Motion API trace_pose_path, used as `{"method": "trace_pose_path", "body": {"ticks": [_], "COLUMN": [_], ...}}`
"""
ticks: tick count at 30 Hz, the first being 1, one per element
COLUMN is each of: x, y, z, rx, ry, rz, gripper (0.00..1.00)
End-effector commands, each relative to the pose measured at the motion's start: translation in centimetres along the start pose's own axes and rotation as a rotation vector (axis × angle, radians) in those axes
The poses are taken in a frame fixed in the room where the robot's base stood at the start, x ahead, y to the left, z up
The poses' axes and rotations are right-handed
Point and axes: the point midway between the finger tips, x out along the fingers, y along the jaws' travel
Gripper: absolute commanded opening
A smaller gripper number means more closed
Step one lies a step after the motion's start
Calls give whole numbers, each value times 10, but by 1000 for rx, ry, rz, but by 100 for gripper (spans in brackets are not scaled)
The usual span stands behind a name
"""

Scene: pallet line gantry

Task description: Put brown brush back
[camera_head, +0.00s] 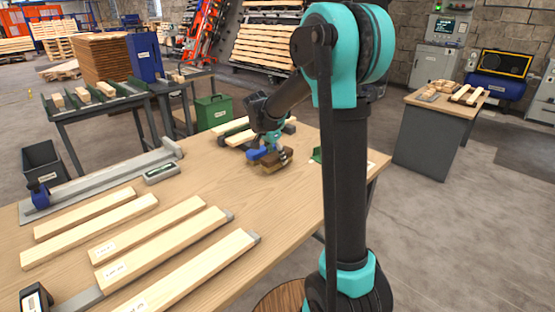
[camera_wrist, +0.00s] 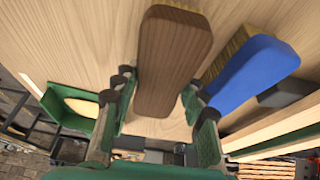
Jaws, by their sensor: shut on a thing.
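I cannot tell if the brush touches the table. A blue brush (camera_wrist: 254,72) with pale bristles lies close beside it; it also shows in the head view (camera_head: 256,154), partly hidden.
A wooden table (camera_head: 215,172) carries several pale planks (camera_head: 150,240) at the near left. A green tray (camera_wrist: 62,122) holds a pale item. More planks (camera_wrist: 275,132) lie just right of the blue brush. The table's middle is clear.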

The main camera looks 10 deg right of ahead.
Motion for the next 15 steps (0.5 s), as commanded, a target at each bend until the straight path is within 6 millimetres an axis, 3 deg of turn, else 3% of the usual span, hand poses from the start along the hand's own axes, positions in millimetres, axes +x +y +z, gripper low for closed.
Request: {"method": "trace_pose_path", "body": {"ticks": [3, 13, 14, 15], "x": [11, 14, 14, 14], "y": [0, 0, 0, 0], "z": [5, 6, 6, 6], "rx": [0, 0, 0, 0], "ry": [0, 0, 0, 0], "rz": [0, 0, 0, 0], "gripper": [15, 15, 43, 48]}}
